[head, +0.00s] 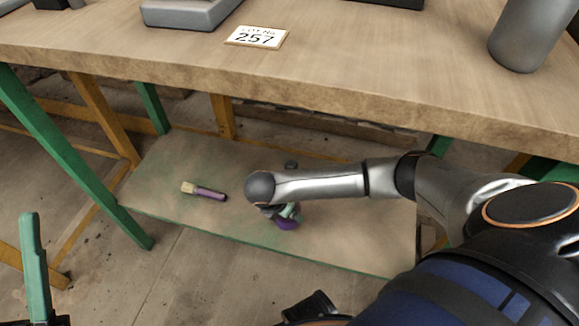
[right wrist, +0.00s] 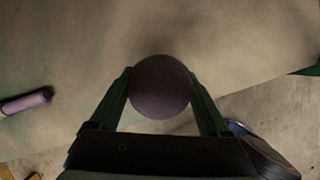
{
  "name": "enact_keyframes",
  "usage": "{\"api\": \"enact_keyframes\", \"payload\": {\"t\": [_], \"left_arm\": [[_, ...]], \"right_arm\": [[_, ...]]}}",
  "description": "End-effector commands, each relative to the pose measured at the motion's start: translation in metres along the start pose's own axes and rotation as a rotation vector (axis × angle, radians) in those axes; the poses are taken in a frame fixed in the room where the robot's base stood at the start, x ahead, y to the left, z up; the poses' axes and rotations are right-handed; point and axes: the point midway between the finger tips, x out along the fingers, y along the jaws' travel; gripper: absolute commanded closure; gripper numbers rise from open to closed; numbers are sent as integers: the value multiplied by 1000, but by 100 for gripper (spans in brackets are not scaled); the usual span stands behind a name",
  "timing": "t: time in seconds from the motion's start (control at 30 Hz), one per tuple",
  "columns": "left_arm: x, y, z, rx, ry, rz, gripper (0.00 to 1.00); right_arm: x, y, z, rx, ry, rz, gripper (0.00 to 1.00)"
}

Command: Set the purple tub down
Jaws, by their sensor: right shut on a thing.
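The purple tub (head: 287,225) is at my right gripper (head: 290,212), over the lower shelf (head: 330,246) in the head view. The arm and gripper cover much of it. In the right wrist view, the tub (right wrist: 160,87) shows as a dark round shape between the two green fingers (right wrist: 160,100), which are shut on it. I cannot tell whether its base touches the shelf. A green finger of my left gripper (head: 34,265) shows at the lower left of the head view, away from the shelf; its opening cannot be judged.
A brush with a purple handle (head: 208,192) lies on the shelf, left of the tub. A small dark object (head: 291,164) is behind my right arm. The thick bench top (head: 330,72) overhangs the shelf, with green legs (head: 80,155) at its side. Bare shelf lies between brush and tub.

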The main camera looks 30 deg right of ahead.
Motion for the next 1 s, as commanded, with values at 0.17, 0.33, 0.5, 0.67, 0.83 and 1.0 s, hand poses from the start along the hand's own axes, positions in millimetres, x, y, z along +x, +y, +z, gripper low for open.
{"api": "enact_keyframes", "payload": {"t": [0.17, 0.33, 0.5, 0.67, 0.83, 1.0], "left_arm": [[-5, 3, 5, 4, -3, 2, 62], [-13, 8, 14, 12, -6, 7, 62], [-23, 15, 27, 23, -24, 15, 62], [-21, 15, 26, 19, -27, 12, 62], [-21, 15, 25, 17, -24, 9, 62], [-21, 15, 25, 16, -23, 8, 62]], "right_arm": [[14, 3, 4, -1, 0, 0, 88], [34, 5, 4, -1, 0, -1, 88], [53, 5, -5, 0, 0, 0, 88], [52, 5, -4, 0, 1, 1, 88], [52, 5, -5, -1, 1, 0, 7], [52, 5, -5, -1, 1, 0, 0]]}}
